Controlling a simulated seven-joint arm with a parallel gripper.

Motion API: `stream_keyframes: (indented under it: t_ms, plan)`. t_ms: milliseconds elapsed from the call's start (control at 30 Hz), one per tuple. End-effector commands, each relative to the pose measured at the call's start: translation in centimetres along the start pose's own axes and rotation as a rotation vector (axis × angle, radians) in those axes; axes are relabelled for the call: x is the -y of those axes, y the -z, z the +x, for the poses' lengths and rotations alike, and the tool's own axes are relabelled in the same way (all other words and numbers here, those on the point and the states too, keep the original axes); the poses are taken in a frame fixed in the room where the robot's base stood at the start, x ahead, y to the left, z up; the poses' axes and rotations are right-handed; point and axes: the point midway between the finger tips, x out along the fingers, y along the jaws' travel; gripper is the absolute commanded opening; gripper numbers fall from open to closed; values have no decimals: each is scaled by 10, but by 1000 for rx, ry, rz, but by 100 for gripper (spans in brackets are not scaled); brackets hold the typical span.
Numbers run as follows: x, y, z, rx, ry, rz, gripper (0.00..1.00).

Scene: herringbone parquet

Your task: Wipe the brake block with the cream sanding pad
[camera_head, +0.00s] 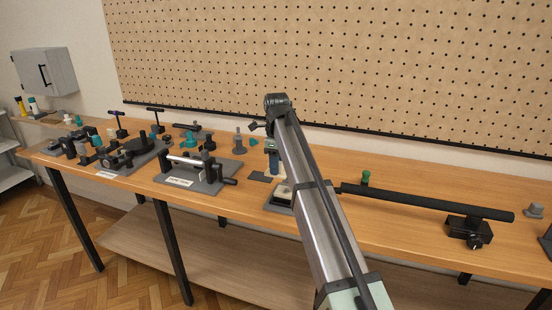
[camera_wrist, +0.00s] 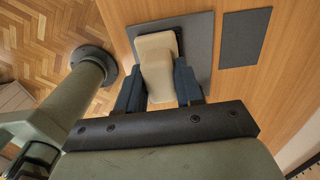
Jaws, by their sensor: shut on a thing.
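My gripper (camera_wrist: 158,88) points down at the bench, its two dark blue fingers on either side of the cream sanding pad (camera_wrist: 156,50). It is shut on the pad, which lies over a dark grey plate (camera_wrist: 203,25); I cannot tell whether they touch. In the head view the cream pad (camera_head: 283,190) shows low beside my arm, over the same plate (camera_head: 275,207). I cannot tell with certainty which thing is the brake block. The pad hides part of the plate beneath it.
A flat dark grey mat (camera_wrist: 245,37) lies beside the plate. To the left stand a fixture with a shiny bar (camera_head: 183,163) and several small tools. A long black bar on a clamp (camera_head: 468,229) is at the right. A pegboard (camera_head: 350,60) rises behind.

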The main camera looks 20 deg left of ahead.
Motion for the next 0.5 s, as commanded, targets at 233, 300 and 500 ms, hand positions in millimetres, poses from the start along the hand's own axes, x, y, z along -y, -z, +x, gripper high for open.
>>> stream_keyframes:
  t_ms: [233, 300, 500]
  plan:
    - [0, 0, 23, 0, 0, 0, 12]
    - [-1, 0, 30, 0, -1, 0, 12]
    - [0, 0, 47, 0, 0, 0, 12]
